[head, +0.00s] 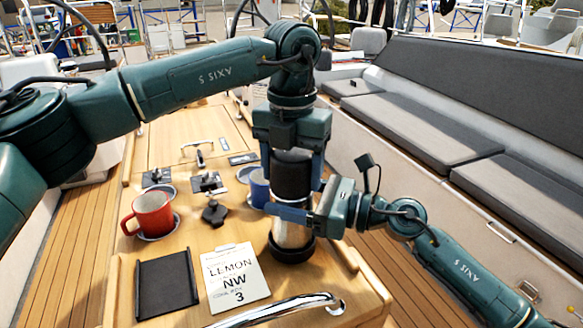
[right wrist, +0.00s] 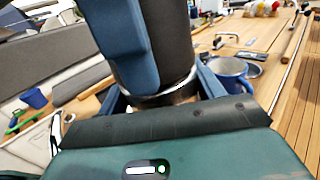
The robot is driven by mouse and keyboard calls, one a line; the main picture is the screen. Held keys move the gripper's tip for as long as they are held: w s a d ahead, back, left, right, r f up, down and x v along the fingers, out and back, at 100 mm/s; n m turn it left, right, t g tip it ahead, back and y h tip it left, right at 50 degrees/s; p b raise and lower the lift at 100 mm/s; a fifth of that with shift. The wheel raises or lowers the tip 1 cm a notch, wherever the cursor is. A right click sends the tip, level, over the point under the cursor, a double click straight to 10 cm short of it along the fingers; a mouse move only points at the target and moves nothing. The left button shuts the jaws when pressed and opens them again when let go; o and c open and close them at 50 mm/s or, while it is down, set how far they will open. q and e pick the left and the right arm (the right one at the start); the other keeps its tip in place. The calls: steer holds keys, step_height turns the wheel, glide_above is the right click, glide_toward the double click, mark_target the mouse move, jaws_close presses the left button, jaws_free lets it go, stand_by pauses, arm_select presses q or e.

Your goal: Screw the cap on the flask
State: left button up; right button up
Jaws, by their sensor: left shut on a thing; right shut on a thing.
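The flask (head: 292,234) is a silver cylinder standing upright at the right of the wooden table, its foot in a black ring. My right gripper (head: 291,213) comes from the right and is shut around the flask's body. The black cap (head: 292,176) is upright directly above the flask. My left gripper (head: 292,168) points straight down and is shut on the cap, one finger on each side. In the right wrist view the cap (right wrist: 168,40) meets the flask's metal rim (right wrist: 172,93) with no clear gap. The threads are hidden.
A red mug (head: 150,213) stands at the table's left and a blue mug (head: 258,188) just behind the flask. A white note card (head: 235,278), a black mat (head: 166,284) and a steel handrail (head: 280,309) are in front. Grey cushioned benches (head: 430,125) run along the right.

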arm_select(q)
steer(key=c, duration=0.3)
steer(key=m, duration=0.3)
steer(key=shift+m, duration=0.3)
steer(key=m, duration=0.4)
steer(key=shift+m, duration=0.4)
steer(key=o, duration=1.1)
steer(key=shift+o, duration=0.2)
step_height(320, 180, up, 12)
arm_select(e)
steer(key=o, duration=2)
